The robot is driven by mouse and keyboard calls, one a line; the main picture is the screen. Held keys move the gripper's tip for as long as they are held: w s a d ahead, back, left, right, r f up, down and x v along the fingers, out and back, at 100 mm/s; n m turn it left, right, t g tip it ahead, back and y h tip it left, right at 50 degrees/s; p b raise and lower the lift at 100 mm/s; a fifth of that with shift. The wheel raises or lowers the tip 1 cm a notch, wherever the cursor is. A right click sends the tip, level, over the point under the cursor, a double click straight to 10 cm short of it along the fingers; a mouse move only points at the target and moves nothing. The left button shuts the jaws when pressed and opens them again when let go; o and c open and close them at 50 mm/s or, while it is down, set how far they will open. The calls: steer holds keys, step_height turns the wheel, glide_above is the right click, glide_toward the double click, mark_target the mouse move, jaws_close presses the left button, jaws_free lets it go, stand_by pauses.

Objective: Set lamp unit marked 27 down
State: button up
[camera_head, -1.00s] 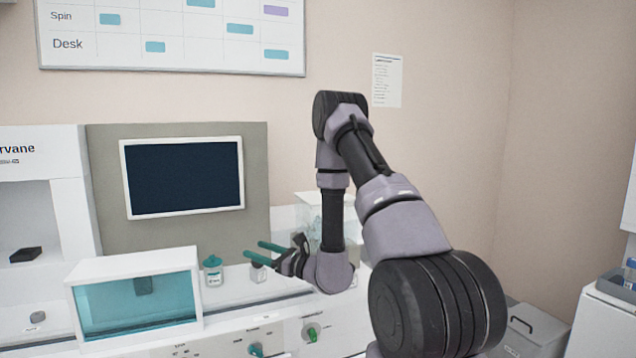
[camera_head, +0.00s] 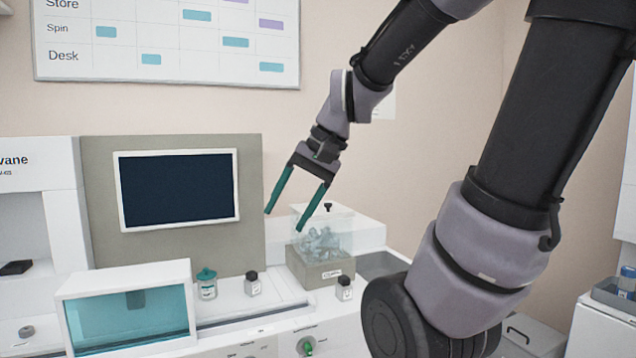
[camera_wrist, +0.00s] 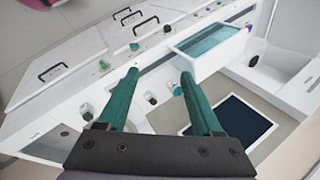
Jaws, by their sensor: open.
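My gripper (camera_head: 284,221) is open and empty, with its two teal fingers apart, in the air above the bench; it also shows in the wrist view (camera_wrist: 160,74). I cannot make out a lamp unit marked 27, as no number 27 is readable. Beneath the gripper on the bench stand a small dark-capped bottle (camera_head: 252,284) and a teal-lidded jar (camera_head: 207,284). A second dark-capped bottle (camera_head: 344,289) stands to the right. All appear upright and apart from the fingers.
A white cabinet with a teal window (camera_head: 130,315) stands at front left. A clear-walled box (camera_head: 322,270) with grey contents stands behind the bottles. A monitor (camera_head: 178,190) is behind. The bench front has knobs such as a green one (camera_head: 305,346). Lidded bins (camera_wrist: 100,50) show in the wrist view.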

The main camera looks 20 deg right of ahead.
steer(key=s+d+r+n+t+h, duration=0.1)
steer(key=d+r+t+h, duration=0.1)
steer(key=d+r+t, duration=0.2)
steer(key=shift+d+r+h, duration=0.35)
steer(key=shift+d+h, duration=0.05)
steer(key=shift+d, duration=0.2)
